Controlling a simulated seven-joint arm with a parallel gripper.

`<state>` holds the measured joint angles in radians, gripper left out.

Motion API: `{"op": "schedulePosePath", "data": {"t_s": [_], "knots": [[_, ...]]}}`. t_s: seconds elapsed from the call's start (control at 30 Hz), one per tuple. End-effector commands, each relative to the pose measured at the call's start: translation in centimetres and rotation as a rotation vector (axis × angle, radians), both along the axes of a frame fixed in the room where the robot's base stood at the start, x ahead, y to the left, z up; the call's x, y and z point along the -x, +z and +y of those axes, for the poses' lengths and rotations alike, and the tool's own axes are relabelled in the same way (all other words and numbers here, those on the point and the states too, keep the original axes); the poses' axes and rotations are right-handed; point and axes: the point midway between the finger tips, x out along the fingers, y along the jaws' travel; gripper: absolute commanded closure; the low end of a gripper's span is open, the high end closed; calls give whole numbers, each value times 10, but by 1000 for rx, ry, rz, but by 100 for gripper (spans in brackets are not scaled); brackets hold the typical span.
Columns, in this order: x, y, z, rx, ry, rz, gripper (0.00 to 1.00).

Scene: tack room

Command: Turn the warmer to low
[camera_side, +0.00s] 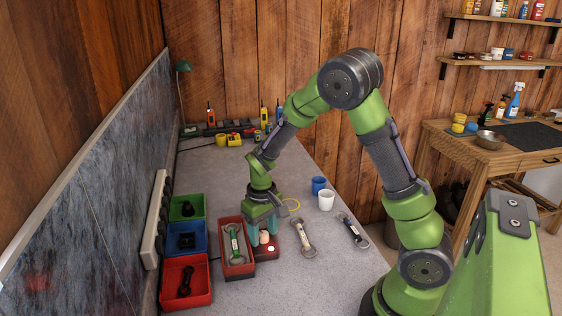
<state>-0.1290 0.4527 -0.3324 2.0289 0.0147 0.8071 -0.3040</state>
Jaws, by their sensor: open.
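A small red unit (267,254), which looks like the warmer, sits on the grey bench beside a red tray. A pale, rounded part, perhaps its dial, shows on top of it. My gripper (263,236) points straight down over the unit, with its bluish fingers open on either side of the pale part. I cannot tell whether the fingers touch it. The dial markings and its setting are too small to read, and my gripper hides part of the unit.
A red tray (223,268) holding a green-handled tool is close on the left. Green (176,222), blue (173,253) and red (167,296) bins stand further left. A loose wrench-like tool (304,238), a white cup (326,200) and a blue cup (318,184) are on the right.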

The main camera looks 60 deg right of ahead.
Motion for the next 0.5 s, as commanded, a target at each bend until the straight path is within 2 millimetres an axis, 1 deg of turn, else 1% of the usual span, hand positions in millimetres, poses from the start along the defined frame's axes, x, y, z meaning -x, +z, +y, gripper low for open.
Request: {"op": "schedulePosePath", "data": {"t_s": [0.03, 0.17, 0.3, 0.5], "knots": [[0, 0, 1, -2, 69, 0, 43], [0, 0, 1, -1, 253, 1, 43], [-1, 31, 1, 0, 258, -7, 43], [-1, 71, 1, 1, 256, -6, 43]]}}
